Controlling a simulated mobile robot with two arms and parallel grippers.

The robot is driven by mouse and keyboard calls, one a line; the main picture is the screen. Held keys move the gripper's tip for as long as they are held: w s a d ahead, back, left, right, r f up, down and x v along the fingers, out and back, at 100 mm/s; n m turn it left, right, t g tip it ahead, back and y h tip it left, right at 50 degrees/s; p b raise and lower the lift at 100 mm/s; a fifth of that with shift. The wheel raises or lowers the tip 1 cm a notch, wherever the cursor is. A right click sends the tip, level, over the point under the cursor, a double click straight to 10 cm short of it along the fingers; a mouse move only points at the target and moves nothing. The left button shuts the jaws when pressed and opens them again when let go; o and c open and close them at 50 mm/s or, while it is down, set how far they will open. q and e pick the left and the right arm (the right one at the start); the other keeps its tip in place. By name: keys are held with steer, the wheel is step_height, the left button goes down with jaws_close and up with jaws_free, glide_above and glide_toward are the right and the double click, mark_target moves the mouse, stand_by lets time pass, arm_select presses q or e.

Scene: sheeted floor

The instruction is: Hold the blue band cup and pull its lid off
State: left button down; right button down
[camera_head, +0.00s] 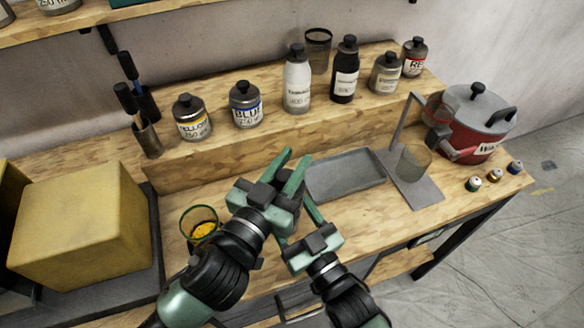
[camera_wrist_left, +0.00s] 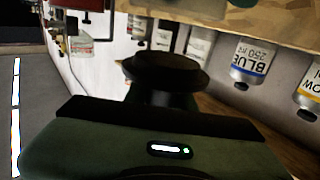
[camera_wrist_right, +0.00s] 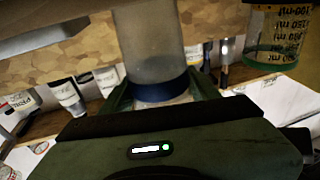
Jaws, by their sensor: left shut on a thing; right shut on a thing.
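My left gripper (camera_head: 294,160) is above the worktop in the middle of the head view. In the left wrist view it is shut on a dark round lid (camera_wrist_left: 170,70) with a wide flange. My right gripper (camera_head: 311,212) is just below and right of the left one. In the right wrist view it is shut on the clear blue band cup (camera_wrist_right: 150,50), around its blue band. The cup and lid are hidden behind my grippers in the head view. I cannot tell whether lid and cup touch.
A green-rimmed beaker (camera_head: 201,228) with yellow contents stands left of my grippers. A grey tray (camera_head: 345,178) lies behind them. A stand with a clear cup (camera_head: 413,162) and a red pot (camera_head: 470,125) are to the right. Labelled bottles (camera_head: 297,80) line the raised shelf.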

steer(key=shift+c, duration=1.5)
jaws_free()
